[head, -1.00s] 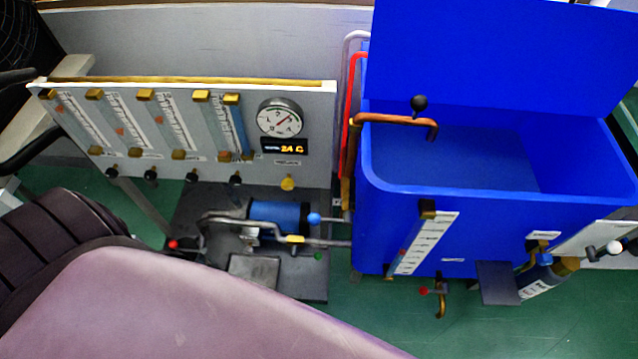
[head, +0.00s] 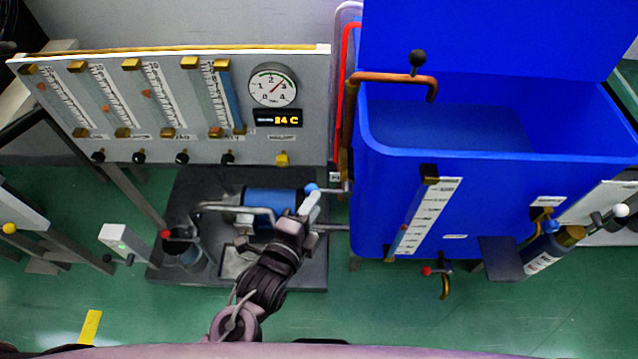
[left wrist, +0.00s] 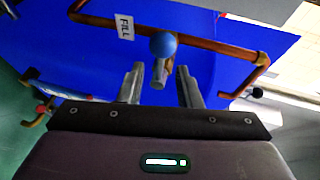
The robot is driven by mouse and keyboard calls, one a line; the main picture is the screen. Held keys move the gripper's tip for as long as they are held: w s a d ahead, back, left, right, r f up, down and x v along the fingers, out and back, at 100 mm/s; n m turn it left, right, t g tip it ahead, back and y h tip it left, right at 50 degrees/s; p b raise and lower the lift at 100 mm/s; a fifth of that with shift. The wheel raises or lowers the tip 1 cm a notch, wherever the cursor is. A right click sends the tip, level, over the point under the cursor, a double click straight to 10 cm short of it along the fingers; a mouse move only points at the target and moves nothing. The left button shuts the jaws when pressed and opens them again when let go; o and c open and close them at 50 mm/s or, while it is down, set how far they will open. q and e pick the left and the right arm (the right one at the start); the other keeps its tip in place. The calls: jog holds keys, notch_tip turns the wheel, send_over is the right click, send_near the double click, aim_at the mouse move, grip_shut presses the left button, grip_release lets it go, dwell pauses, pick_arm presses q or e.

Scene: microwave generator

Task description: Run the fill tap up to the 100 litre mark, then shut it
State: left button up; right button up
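A blue ball knob (head: 312,188) sits on the pipe left of the blue tank (head: 385,200). My left gripper (head: 308,210) is close below it. In the left wrist view a blue ball (left wrist: 163,44) on a short stem shows beside a FILL label (left wrist: 124,27) and copper pipe. The left gripper (left wrist: 160,85) is open there, fingers apart, with the stem end seen between them; contact cannot be told. A level gauge (head: 425,215) with a white scale is on the tank front; its reading is too small to tell. My right gripper is out of view.
A panel of several flow tubes (head: 150,100) with a dial (head: 273,87) and a 24 C display (head: 277,118) stands left. A red-knobbed tap (head: 440,275) is below the tank.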

aim_at(327, 191)
pick_arm(q)
jog(key=x, duration=0.7)
jog(key=shift+w, duration=0.25)
jog(key=shift+d, duration=0.1)
grip_shut()
